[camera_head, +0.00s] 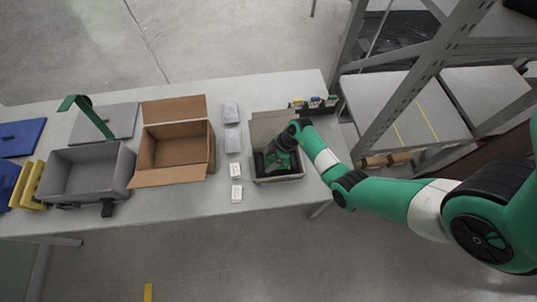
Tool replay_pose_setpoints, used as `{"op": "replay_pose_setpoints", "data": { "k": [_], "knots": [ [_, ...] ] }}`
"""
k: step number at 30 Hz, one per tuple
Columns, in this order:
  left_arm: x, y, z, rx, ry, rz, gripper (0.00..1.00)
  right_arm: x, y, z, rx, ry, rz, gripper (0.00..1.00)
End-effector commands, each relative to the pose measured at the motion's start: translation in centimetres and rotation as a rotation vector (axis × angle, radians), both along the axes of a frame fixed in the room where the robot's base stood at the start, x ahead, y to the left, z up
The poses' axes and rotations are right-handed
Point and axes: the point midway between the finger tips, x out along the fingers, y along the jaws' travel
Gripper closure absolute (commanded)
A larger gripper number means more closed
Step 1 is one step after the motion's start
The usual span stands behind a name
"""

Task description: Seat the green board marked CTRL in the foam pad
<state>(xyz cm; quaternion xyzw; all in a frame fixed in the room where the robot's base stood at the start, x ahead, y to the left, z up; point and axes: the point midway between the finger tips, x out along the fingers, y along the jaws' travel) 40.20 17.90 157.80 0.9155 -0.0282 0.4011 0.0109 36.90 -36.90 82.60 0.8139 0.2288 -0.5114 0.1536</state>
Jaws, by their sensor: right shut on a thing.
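My right gripper (272,163) reaches down from the right into a small open box (279,180) near the table's right end. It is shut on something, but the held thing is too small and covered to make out. Dark material (258,165) shows inside the box beside the gripper; it may be the foam pad, but I cannot tell for sure. I cannot pick out the green board or its CTRL marking; the gripper is green too and hides much of the box's inside. My left gripper is not in view.
Small white boxes (236,193) lie between. Small coloured items (315,103) stand behind. A metal rack (425,75) is at right.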

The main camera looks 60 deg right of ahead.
Motion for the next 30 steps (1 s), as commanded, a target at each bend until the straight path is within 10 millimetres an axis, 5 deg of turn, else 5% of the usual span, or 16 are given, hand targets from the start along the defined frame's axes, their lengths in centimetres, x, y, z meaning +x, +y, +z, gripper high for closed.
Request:
{"op": "replay_pose_setpoints", "data": {
  "k": [12, 13, 15, 30],
  "knots": [
    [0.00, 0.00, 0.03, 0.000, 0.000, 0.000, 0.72, 0.01, -0.01, -0.23, 0.000, 0.000, 0.000, 0.93],
    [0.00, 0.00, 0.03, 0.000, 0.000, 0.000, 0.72, 0.00, -0.01, -0.22, 0.000, 0.000, 0.000, 0.13],
    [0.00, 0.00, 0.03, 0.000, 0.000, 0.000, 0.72, 0.00, -0.01, -0.22, 0.000, 0.000, 0.000, 0.00],
    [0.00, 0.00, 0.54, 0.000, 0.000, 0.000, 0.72, 0.00, -0.01, 0.23, 0.000, 0.000, -0.001, 0.02]
  ]
}}
